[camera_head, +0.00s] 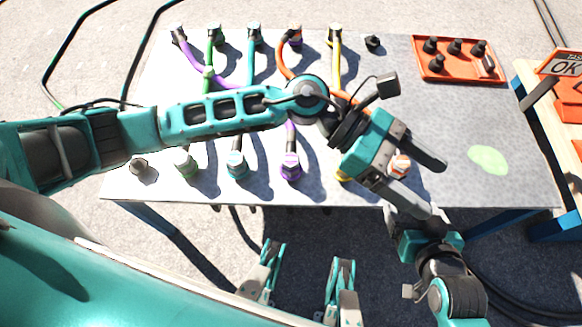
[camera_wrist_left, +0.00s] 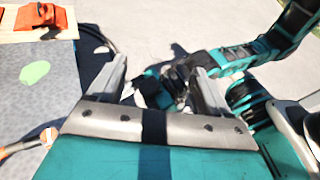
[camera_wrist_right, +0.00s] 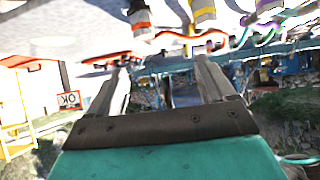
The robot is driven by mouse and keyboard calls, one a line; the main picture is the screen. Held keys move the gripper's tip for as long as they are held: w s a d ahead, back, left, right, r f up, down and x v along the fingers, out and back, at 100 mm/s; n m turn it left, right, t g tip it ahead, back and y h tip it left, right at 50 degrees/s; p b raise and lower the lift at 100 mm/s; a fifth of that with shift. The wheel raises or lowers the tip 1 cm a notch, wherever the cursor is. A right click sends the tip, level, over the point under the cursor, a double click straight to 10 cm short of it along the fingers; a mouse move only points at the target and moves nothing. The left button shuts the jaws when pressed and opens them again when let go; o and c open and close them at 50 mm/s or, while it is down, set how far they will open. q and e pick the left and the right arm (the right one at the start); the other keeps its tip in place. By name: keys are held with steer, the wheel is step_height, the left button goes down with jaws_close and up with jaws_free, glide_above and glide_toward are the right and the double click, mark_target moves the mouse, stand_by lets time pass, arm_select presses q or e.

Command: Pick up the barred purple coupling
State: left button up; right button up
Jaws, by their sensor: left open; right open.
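A purple coupling (camera_head: 291,168) stands near the table's front edge, at the end of a purple cable; its bar marking is too small to make out. A purple coupling also shows at the top edge of the right wrist view (camera_wrist_right: 268,5). My left gripper (camera_head: 434,188) is open and empty, to the right of this coupling, above the table's front edge. Its open fingers show in the left wrist view (camera_wrist_left: 160,66), with my right arm beyond them. My right gripper (camera_wrist_right: 162,65) is open and empty. In the head view its fingers are hard to separate from my left gripper.
On the grey table (camera_head: 460,130), green (camera_head: 185,165), teal (camera_head: 238,165) and orange (camera_head: 400,165) couplings stand along the front. An orange tray (camera_head: 455,78) with black parts sits back right. A light green patch (camera_head: 488,160) lies on clear tabletop. My left arm crosses over the cables.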

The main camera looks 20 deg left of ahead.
arm_select(q)
steer(key=a+f+m+y+b, duration=0.1)
steer(key=a+f+m+y, duration=0.3)
steer(key=f, duration=0.3)
steer(key=m+t+y+b, duration=0.4)
steer(key=m+y+b, duration=0.2)
steer(key=m+y, duration=0.4)
glide_above(291, 158)
steer(key=shift+n+y, duration=0.5)
steer(key=f, duration=1.5)
steer(key=shift+d, duration=0.2)
steer(key=shift+f, duration=0.4)
steer(key=f, duration=0.1)
steer(key=f+b, duration=0.1)
steer(key=f, duration=0.2)
steer(key=shift+a+f+b, duration=0.25)
steer(key=shift+b, duration=0.05)
steer(key=shift+f, duration=0.25)
steer(key=c, duration=1.1)
steer(key=shift+r, duration=0.1)
steer(key=shift+c, duration=0.3)
arm_select(e)
step_height(291, 158, down, 6)
steer(key=a, duration=0.2)
steer(key=shift+w+r+y, duration=0.2)
steer(key=shift+w+y, duration=0.1)
steer(key=shift+w, duration=0.15)
